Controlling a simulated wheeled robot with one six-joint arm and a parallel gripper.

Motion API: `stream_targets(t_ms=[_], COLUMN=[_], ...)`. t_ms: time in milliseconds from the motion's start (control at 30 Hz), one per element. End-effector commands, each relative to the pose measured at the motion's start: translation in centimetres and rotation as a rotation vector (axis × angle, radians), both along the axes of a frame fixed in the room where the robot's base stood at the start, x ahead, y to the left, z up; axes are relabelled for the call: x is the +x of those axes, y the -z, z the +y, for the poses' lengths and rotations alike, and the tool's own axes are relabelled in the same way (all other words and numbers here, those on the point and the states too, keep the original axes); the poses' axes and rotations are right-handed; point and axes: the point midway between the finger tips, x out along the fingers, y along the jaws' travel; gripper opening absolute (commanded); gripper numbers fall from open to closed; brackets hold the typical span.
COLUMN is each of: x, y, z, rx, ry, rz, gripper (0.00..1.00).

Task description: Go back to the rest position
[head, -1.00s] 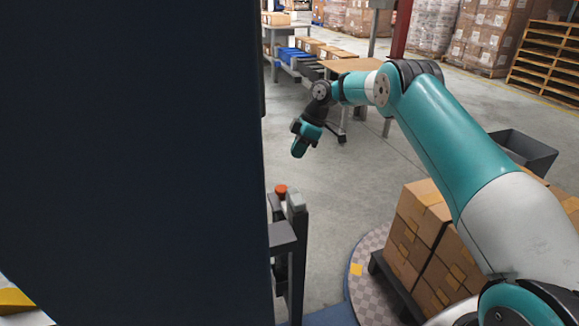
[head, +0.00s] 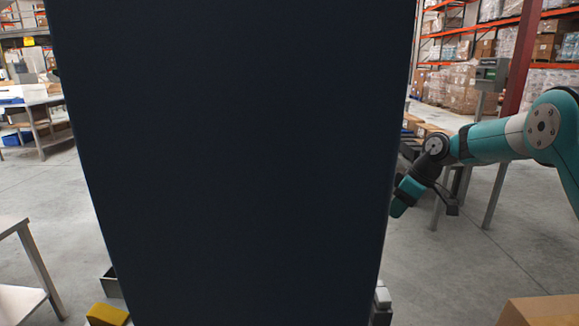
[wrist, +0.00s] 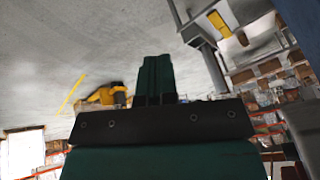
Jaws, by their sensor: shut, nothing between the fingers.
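My gripper (head: 402,196) is in the head view at the right edge of a tall dark panel, hanging at the end of my teal arm and tilted downward. Nothing is held in it. In the wrist view the dark green fingers (wrist: 155,78) are together in the middle, with no gap between them and nothing beyond their tips close by.
The tall dark panel (head: 235,150) fills the middle of the head view and hides what is behind it. A metal table (head: 20,262) stands at lower left. A cardboard box (head: 540,311) is at lower right. Bare floor (head: 440,270) lies below my arm.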

Motion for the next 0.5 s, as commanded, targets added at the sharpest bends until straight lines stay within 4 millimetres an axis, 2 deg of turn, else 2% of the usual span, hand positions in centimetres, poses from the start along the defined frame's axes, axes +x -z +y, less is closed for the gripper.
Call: stream_targets(t_ms=[33,200,267,500], x=[-1.4,-6.5,-8.8,-18.9], y=[-0.9,-2.3,-2.5,-2.2], z=[0.7,1.8,2.0,1.0], rx=[-0.001,-0.026,-0.042,-0.132], ry=[0.068,0.311,0.393,0.683], rz=[0.019,0.073,0.088,0.111], gripper=[0.00,0.00,0.00,0.00])
